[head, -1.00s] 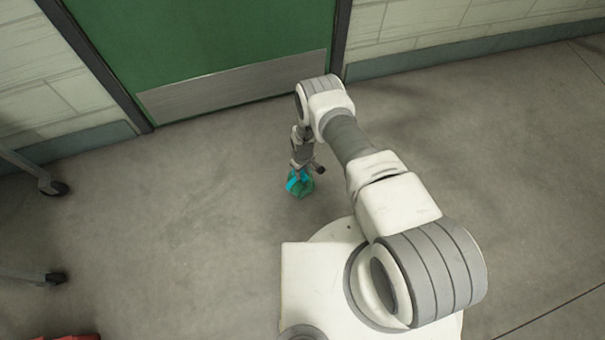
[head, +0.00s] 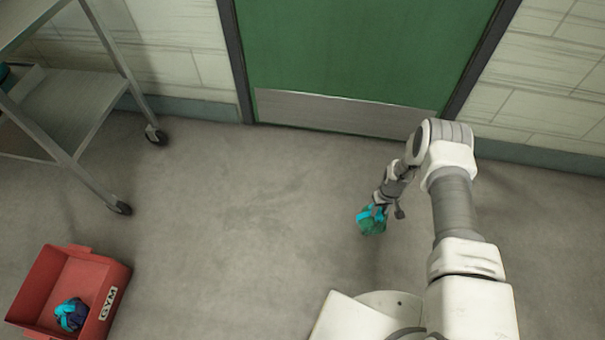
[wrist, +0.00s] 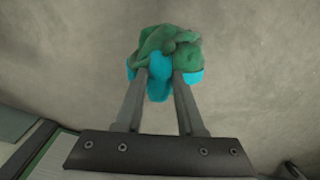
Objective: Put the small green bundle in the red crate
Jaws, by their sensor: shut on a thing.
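The small green bundle (head: 371,222) has bright cyan parts. My gripper (head: 379,208) is shut on it, and it hangs beneath the fingers above the floor in the head view. In the wrist view the bundle (wrist: 168,50) shows at the tips of my gripper (wrist: 162,80), with a cyan part between the two fingers. The red crate (head: 110,283) stands on the floor at the lower left of the head view, well apart from my gripper. It bears a white GYM label. A blue and dark bundle (head: 72,314) lies inside it.
A grey wheeled cart (head: 72,103) stands at the upper left, with a dark teal thing (head: 8,76) partly in view on it. A green door (head: 365,55) is at the back. The floor between the crate and my arm is clear.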

